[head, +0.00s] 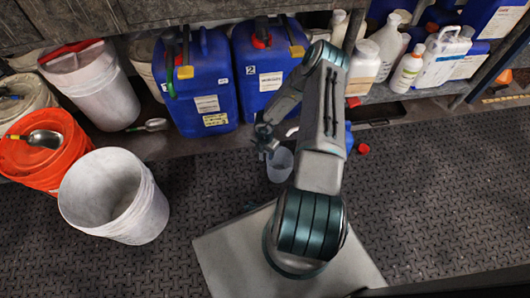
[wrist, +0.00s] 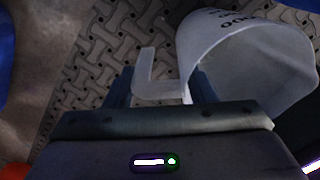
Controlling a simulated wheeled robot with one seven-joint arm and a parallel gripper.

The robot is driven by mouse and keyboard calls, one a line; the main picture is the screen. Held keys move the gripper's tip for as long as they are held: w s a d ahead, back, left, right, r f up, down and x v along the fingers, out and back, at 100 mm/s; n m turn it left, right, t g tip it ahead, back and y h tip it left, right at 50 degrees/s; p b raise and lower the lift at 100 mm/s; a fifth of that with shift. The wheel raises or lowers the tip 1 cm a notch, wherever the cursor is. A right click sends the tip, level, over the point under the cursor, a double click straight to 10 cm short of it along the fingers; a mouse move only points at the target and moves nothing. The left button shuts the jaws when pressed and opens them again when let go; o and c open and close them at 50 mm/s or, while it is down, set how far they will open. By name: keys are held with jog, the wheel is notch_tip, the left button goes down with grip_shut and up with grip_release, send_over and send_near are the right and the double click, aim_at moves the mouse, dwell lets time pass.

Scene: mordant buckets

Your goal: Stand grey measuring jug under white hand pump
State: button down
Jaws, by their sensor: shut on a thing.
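The grey measuring jug (head: 280,168) is just below my gripper (head: 267,141) in the head view, its mouth facing up. In the wrist view the jug (wrist: 212,55) fills the upper right, with dark markings on its side. Its angular handle (wrist: 147,72) lies between the two fingers of my gripper (wrist: 162,88), which is shut on it. I cannot tell whether the jug's base touches the floor. A small white spout-like piece (head: 292,131) shows beside my arm above the jug; it may be part of the white hand pump, the rest being hidden by my arm.
Blue canisters (head: 205,85) stand behind the jug. A white bucket (head: 115,200) and an orange bucket (head: 45,165) with a scoop stand at left. White bottles (head: 400,60) line the right shelf. A red cap (head: 363,149) lies right of my arm. The right floor is clear.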

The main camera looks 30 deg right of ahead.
jog(key=c, duration=0.6)
grip_release()
